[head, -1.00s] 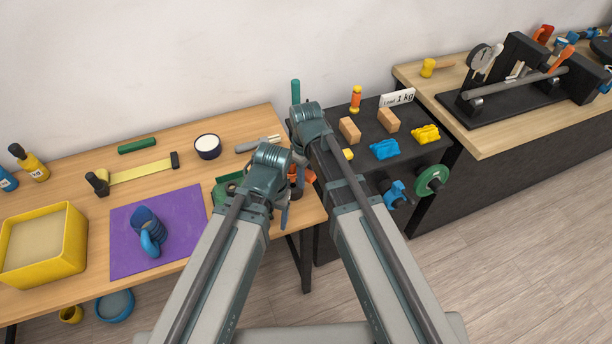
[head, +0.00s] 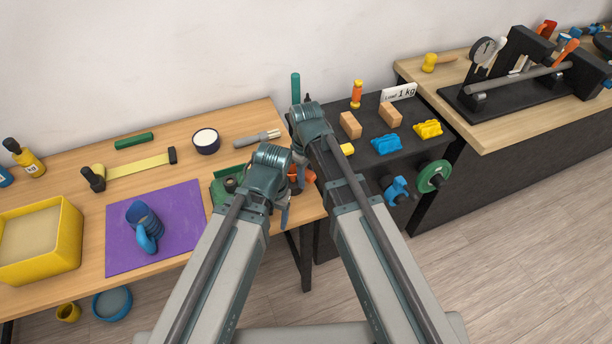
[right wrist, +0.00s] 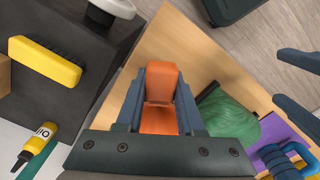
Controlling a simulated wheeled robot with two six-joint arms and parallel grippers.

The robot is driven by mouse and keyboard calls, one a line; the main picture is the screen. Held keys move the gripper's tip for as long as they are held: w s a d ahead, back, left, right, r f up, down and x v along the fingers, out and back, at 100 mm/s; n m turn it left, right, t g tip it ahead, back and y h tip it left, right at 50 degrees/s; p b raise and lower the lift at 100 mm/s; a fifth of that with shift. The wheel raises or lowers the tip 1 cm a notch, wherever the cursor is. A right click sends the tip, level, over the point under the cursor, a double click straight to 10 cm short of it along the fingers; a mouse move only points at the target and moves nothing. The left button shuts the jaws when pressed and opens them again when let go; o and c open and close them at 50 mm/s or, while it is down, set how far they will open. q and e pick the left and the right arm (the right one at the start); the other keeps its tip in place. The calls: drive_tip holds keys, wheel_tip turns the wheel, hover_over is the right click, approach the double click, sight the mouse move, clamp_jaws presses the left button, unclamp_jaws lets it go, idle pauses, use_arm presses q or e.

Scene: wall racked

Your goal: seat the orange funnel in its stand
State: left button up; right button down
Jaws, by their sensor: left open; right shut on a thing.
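My right gripper (right wrist: 163,80) is shut on an orange part, which I take to be the orange funnel (right wrist: 160,118); its shape is mostly hidden by the fingers. In the head view the orange funnel (head: 309,177) shows only in bits beside my right gripper (head: 301,168), above the table's right end. My left gripper (head: 284,212) is below it, empty; its spread fingers (right wrist: 279,76) show at the right edge of the right wrist view.
A yellow bin (head: 72,248) stands at the left.

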drive_tip(key=shift+f+b, duration=1.5)
drive_tip(key=shift+f, duration=0.1)
drive_tip(key=shift+c, duration=2.2)
unclamp_jaws()
drive_tip(key=shift+r, duration=0.1)
wheel_tip(320, 180, up, 14)
drive_tip(key=p, duration=1.4)
drive_tip(key=shift+f, duration=0.2)
drive_tip(key=s+d+f+m+b, duration=0.1)
drive_tip(key=s+f+m+b, duration=0.2)
drive_tip(key=s, duration=0.3)
drive_tip(key=s+d+f+m+h+b, duration=0.1)
drive_tip(key=s+f+m+b, duration=0.1)
drive_tip(key=s, duration=0.5)
drive_tip(key=shift+f+m+b, duration=0.4)
drive_tip(key=shift+f+b, duration=0.3)
drive_tip(key=shift+b, duration=0.15)
